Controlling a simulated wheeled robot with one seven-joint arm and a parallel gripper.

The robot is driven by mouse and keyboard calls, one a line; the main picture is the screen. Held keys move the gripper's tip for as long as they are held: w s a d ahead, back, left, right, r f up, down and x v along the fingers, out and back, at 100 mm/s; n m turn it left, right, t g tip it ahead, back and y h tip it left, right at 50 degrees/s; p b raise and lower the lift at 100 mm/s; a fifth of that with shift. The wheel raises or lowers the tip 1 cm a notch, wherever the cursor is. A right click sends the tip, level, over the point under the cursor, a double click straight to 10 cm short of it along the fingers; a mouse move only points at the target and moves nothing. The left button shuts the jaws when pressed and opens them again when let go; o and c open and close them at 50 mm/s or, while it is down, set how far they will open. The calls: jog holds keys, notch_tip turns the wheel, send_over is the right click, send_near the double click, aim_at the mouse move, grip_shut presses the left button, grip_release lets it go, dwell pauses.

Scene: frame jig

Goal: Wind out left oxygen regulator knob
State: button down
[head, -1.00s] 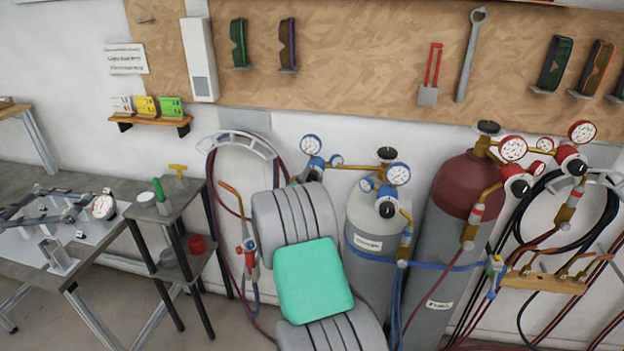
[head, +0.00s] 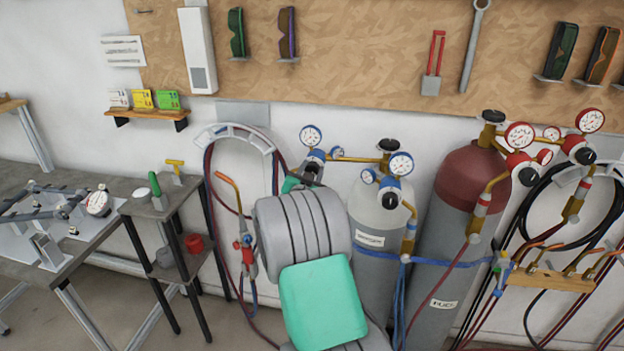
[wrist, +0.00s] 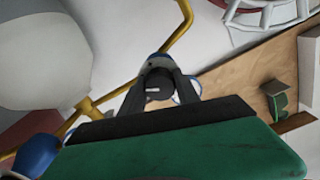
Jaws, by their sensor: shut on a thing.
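The left oxygen regulator (head: 340,157) has two white-faced gauges, one with a blue rim (head: 311,135), and sits on a brass pipe left of the grey oxygen cylinder (head: 368,262). Its dark round knob (wrist: 158,86) with a small white mark lies between my fingers in the wrist view. My gripper (wrist: 159,83) is shut on this knob, one dark finger on each side.
A second blue-rimmed regulator (head: 401,163) with a black knob is right of the left one. The maroon-topped cylinder (head: 465,190) and red regulators stand farther right. A hose rack (head: 233,137) hangs on the wall to the left. A small stand (head: 160,208) is lower left.

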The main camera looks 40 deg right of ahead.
jog(key=n+b, duration=0.3)
jog(key=n, duration=0.2)
jog(key=shift+f+n+b, duration=0.15)
jog(key=shift+n+b, duration=0.15)
jog(key=shift+b, duration=0.1)
jog(key=n+b, duration=0.2)
jog(key=n, duration=0.3)
jog(key=shift+n, duration=0.3)
jog(key=n, duration=1)
jog(key=shift+r+p, duration=0.2)
jog(key=shift+p, duration=0.15)
jog(key=c, duration=0.9)
grip_release()
jog(key=shift+a, duration=0.15)
